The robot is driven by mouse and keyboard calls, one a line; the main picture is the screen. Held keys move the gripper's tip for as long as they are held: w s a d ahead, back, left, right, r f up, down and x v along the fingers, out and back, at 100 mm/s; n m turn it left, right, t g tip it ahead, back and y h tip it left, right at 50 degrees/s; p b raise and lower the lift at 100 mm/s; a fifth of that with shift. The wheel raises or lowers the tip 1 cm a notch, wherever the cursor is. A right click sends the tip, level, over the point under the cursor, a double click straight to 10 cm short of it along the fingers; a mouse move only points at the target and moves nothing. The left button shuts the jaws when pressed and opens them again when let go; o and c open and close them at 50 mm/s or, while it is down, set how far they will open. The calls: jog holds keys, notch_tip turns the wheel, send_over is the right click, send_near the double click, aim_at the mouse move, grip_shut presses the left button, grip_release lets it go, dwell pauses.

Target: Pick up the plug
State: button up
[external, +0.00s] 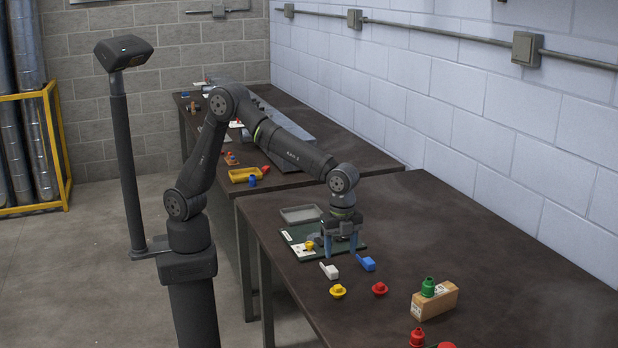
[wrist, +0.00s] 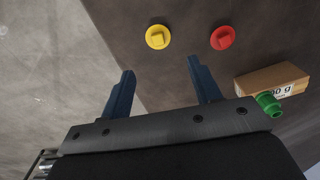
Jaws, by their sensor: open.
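Several plug-like pieces are on the near table, and I cannot tell which one is the plug. A round yellow piece (external: 338,291) with a raised grip lies near the left edge; it also shows in the wrist view (wrist: 158,37). A similar red piece (external: 380,289) lies to its right and shows in the wrist view (wrist: 222,38). A green piece (external: 428,287) is at a wooden block (external: 436,300). My gripper (external: 343,251) points down above the table, behind these pieces. Its blue fingers are apart with nothing between them, as the wrist view shows (wrist: 160,72).
A dark green board (external: 352,249) with a yellow piece (external: 309,245) lies beneath and beside my gripper. White (external: 330,271) and blue (external: 367,263) pieces lie in front of it. A grey tray (external: 301,214) is behind. The table's right side is clear.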

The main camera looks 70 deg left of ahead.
send_over(338, 286)
jog(key=f, duration=0.8)
jog(key=shift+w+a+f, duration=0.1)
jog(key=shift+w+a, duration=0.05)
jog(key=shift+w, duration=0.15)
jog(key=shift+s+f, duration=0.15)
jog(key=shift+f, duration=1.15)
jog(key=shift+s+f, duration=0.1)
jog(key=shift+f, duration=1.2)
jog(key=c, duration=0.8)
